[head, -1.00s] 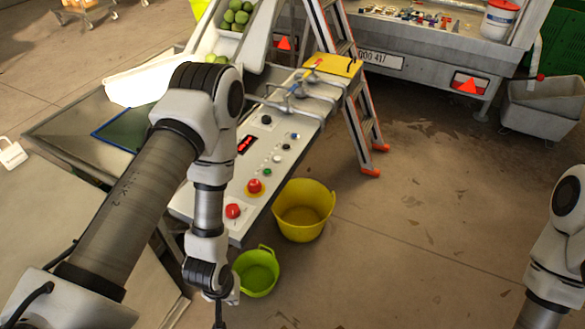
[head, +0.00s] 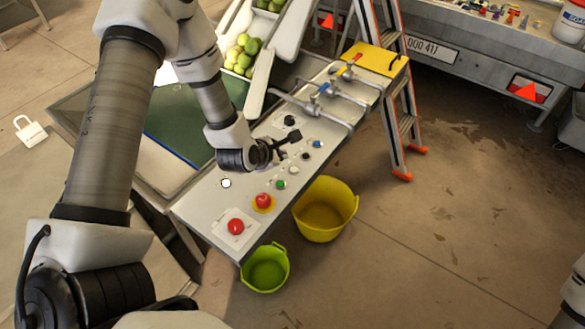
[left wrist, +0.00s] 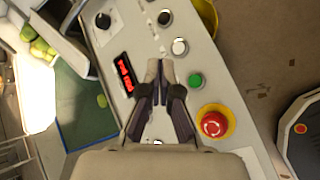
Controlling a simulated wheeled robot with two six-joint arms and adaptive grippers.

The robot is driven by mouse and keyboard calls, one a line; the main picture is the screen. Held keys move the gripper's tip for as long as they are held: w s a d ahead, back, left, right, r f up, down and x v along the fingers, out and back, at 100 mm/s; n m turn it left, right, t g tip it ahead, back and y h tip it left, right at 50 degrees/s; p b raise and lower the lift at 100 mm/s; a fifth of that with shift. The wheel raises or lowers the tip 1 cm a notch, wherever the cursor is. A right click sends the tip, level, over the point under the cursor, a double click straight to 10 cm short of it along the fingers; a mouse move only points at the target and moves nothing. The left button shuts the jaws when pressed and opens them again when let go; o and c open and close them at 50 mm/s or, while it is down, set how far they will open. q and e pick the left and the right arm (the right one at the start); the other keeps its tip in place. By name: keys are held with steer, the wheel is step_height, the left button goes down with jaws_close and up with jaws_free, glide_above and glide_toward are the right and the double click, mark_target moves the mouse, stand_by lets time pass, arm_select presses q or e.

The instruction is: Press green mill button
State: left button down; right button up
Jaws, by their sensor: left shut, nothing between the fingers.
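The green button (head: 281,184) is a small round button on the light grey control panel (head: 213,207). It also shows in the left wrist view (left wrist: 195,81), just right of the fingertips. My left gripper (head: 295,135) is shut and empty over the panel, up and right of the green button in the head view. In the left wrist view its closed fingers (left wrist: 160,68) lie between the red display (left wrist: 125,75) and the green button. I see no contact with the button. My right gripper is out of view.
A red stop button on a yellow ring (head: 263,202) and another red button (head: 235,227) sit nearby. A white button (head: 294,170) neighbours the green one. Metal pipes (head: 320,105) cross the panel's far end. Yellow (head: 324,212) and green (head: 264,270) buckets stand below.

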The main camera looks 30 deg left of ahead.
mark_target(280, 185)
arm_select(q)
steer(key=f+b, duration=0.1)
steer(key=f, duration=0.1)
steer(key=f+b, duration=0.2)
steer(key=f, duration=0.1)
steer(key=s+f+b, duration=0.1)
steer(key=f+b, duration=0.1)
steer(key=shift+f, duration=0.2)
steer(key=shift+f+b, duration=0.35)
steer(key=shift+b, duration=0.3)
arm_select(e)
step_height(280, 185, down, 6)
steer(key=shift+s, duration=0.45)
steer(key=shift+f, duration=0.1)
arm_select(q)
steer(key=shift+f+b, duration=0.4)
steer(key=shift+b, duration=0.15)
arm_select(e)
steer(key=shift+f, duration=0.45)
